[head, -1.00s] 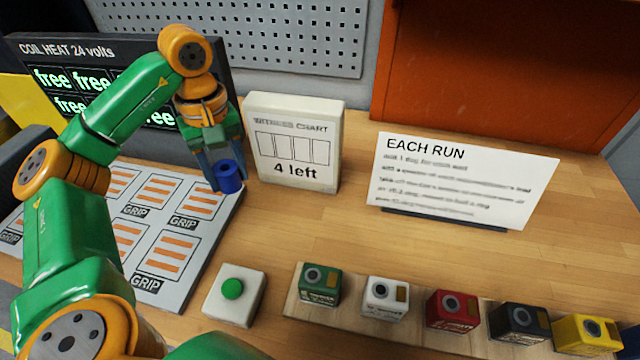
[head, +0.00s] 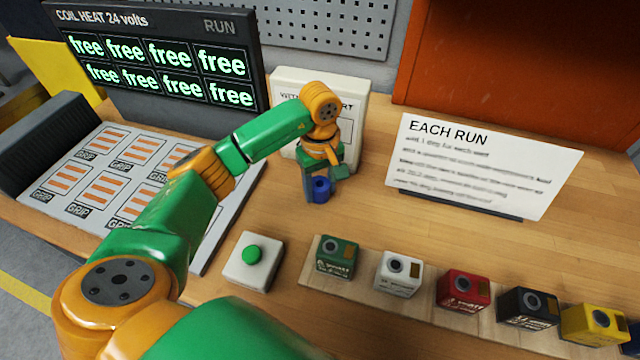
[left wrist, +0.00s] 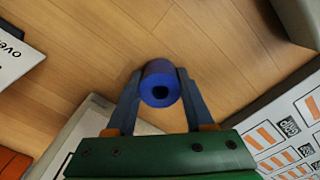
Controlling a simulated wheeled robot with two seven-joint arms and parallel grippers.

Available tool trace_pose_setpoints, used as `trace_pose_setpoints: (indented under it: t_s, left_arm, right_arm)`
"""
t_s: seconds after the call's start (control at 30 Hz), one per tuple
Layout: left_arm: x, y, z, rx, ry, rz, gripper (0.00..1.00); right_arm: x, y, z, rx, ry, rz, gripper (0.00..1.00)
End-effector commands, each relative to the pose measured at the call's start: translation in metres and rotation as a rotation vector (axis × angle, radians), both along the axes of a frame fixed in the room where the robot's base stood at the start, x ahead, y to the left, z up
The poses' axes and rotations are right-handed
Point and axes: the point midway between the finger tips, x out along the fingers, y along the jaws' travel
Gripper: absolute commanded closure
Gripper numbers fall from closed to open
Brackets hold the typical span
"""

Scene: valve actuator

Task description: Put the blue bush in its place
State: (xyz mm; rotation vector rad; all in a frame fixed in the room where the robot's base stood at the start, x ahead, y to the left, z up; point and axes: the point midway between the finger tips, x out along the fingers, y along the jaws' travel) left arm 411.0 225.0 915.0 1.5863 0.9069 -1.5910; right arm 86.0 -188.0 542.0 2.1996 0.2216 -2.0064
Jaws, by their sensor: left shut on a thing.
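The right gripper is not in view.
A row of coloured blocks, green (head: 335,256), white (head: 398,270), red (head: 463,289), black (head: 527,306) and yellow (head: 594,324), stands on a wooden strip at the front. A green button box (head: 252,262), a GRIP panel (head: 210,225), a free display (head: 160,60) and an EACH RUN sign (head: 480,165) stand around.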

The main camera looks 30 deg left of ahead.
Motion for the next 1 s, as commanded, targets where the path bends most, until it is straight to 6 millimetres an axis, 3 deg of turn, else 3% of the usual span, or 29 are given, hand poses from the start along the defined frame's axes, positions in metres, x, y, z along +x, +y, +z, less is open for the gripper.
trace_pose_setpoints:
  t_s: [0.07, 0.1, 0.2, 0.6, 0.77, 0.9, 1.0]
  left_arm:
    - [0.0, 0.0, -0.003, 0.0, 0.0, 0.0, 1.0]
    - [0.0, 0.0, -0.003, 0.0, 0.0, 0.0, 0.42]
    - [0.0, 0.0, -0.002, 0.0, 0.0, 0.0, 0.17]
    - [0.001, 0.0, 0.008, 0.0, -0.002, 0.0, 0.17]
    - [0.002, 0.001, 0.044, 0.0, -0.007, 0.001, 0.17]
    - [0.001, 0.001, 0.087, 0.002, -0.006, 0.001, 0.17]
    - [0.001, 0.001, 0.108, 0.001, -0.004, 0.002, 0.17]
  right_arm:
    - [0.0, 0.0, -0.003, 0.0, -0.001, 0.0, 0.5]
    - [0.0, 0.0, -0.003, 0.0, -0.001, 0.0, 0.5]
    - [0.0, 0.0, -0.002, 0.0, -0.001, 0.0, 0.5]
    - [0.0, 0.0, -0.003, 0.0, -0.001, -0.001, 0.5]
    - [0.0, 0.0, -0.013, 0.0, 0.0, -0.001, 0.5]
    - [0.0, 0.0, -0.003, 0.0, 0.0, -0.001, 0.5]
    - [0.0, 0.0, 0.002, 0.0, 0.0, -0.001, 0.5]
